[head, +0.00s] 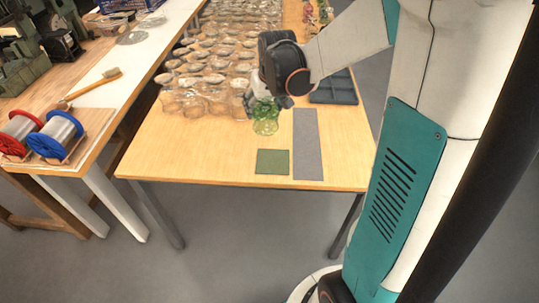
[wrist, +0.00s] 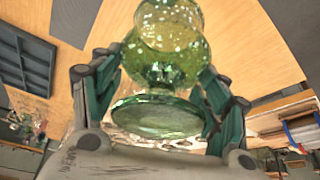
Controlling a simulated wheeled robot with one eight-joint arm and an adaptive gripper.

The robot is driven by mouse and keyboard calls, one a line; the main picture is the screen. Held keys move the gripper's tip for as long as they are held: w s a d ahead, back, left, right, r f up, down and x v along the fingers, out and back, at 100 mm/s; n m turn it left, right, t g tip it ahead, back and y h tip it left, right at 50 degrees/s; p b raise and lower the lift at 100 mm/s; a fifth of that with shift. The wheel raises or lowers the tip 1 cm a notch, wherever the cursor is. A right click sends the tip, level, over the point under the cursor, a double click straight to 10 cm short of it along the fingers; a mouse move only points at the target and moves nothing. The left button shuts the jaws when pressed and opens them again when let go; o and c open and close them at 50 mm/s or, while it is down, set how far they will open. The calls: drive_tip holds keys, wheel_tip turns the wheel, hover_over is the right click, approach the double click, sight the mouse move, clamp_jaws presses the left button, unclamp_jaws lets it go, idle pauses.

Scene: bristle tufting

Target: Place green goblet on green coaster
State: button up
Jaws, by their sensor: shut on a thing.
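The green goblet (head: 265,120) is clear green glass. It is near the middle of the table, behind the green coaster, and looks roughly upright. My gripper (head: 277,100) is shut on it. In the wrist view the goblet (wrist: 165,42) sits between the two fingers of my gripper (wrist: 161,66), with a round glass disc near the palm. I cannot tell whether the goblet touches the table. The green coaster (head: 272,162) is a flat square near the table's front edge, bare and apart from the goblet.
A long grey mat (head: 307,145) lies right of the coaster. A dark compartment tray (head: 336,88) stands behind it. Many clear glasses (head: 212,95) crowd the table's back left. Wire spools (head: 58,137) stand on the left bench. The table's front left is clear.

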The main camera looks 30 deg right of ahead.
sight(271, 98)
drive_tip(key=shift+w+d+r, duration=0.1)
drive_tip(key=shift+d+r, duration=0.65)
drive_tip(key=shift+d, duration=0.6)
wheel_tip(271, 98, down, 19)
drive_tip(key=b, duration=0.7)
drive_tip(key=shift+f, duration=0.2)
drive_tip(key=shift+d+f, duration=0.1)
drive_tip(key=shift+f, duration=0.1)
drive_tip(key=o, duration=1.2)
drive_tip(key=shift+r, duration=0.2)
